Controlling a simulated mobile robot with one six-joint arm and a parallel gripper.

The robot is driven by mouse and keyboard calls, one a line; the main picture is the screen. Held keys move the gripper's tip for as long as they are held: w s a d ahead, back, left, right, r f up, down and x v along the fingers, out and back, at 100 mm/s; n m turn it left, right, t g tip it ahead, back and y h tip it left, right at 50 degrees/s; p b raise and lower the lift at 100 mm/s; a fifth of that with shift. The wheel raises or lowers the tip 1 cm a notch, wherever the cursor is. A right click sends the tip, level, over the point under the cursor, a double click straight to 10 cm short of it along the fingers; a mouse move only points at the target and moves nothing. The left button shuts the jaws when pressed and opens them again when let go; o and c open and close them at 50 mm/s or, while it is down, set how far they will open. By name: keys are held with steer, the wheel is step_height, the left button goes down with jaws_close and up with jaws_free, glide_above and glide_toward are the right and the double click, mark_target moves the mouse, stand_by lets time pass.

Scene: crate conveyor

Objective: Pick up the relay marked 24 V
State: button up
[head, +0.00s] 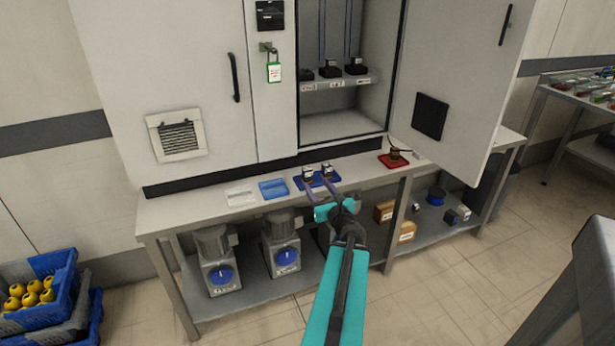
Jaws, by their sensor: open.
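Two small relays, a left one (308,173) and a right one (327,169), stand on a dark blue mat (300,185) on the bench. Their markings are too small to read, so I cannot tell which is marked 24 V. My gripper (319,187) is open at the front edge of this mat, its fingers pointing toward the two relays. I see nothing held between the fingers. I cannot tell whether a finger touches a relay. Another small dark part (395,154) sits on a red mat (384,160) farther right.
A white tray (240,196) and a blue tray (273,189) lie left on the bench (190,209). The cabinet behind stands open, with dark sockets (330,70) on its shelf; its door (455,70) swings out right. Motors (218,262) and boxes (384,211) fill the lower shelf.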

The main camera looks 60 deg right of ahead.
mark_target(309, 174)
steer(key=shift+w+d+f+b, duration=0.2)
steer(key=shift+w+d+b, duration=0.1)
steer(key=shift+b, duration=0.7)
steer(key=shift+w+d+b, duration=0.2)
steer(key=shift+w+b, duration=0.05)
steer(key=shift+b, duration=0.6)
steer(key=w+b, duration=0.1)
steer(key=b, duration=0.2)
steer(key=shift+d, duration=0.35)
steer(key=x, duration=0.3)
steer(key=shift+d+r, duration=0.1)
steer(key=shift+r, duration=0.1)
steer(key=shift+x, duration=1.4)
steer(key=shift+x, duration=2.6)
